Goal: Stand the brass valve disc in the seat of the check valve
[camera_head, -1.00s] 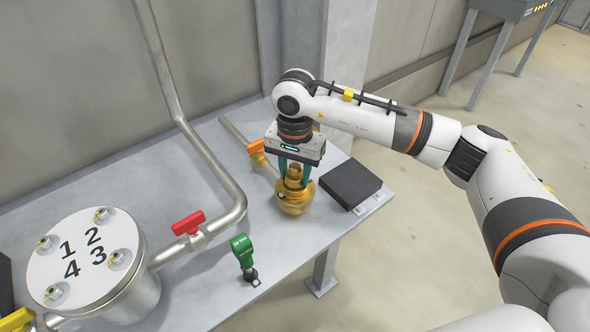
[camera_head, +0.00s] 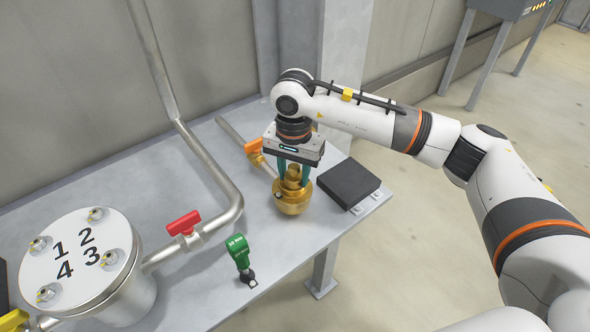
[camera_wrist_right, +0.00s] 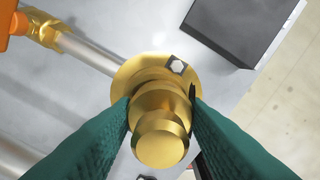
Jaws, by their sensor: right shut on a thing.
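The brass valve disc (camera_wrist_right: 162,140) is between the green fingers of my right gripper (camera_head: 292,181), which is shut on it and points straight down. It also shows in the head view (camera_head: 292,174), upright over the check valve. The check valve (camera_head: 292,202) is a round brass body on the table; its flange with a bolt shows in the right wrist view (camera_wrist_right: 140,68). The disc is lined up over the valve's middle. The seat is hidden under the disc, so I cannot tell whether the disc touches it. My left gripper is not in view.
A dark block (camera_head: 348,184) lies just right of the valve near the table edge. A pipe with an orange-handled valve (camera_head: 253,146) stands behind left. A green-handled tool (camera_head: 240,254), a red-handled valve (camera_head: 184,223) and a numbered metal vessel (camera_head: 80,256) are to the left.

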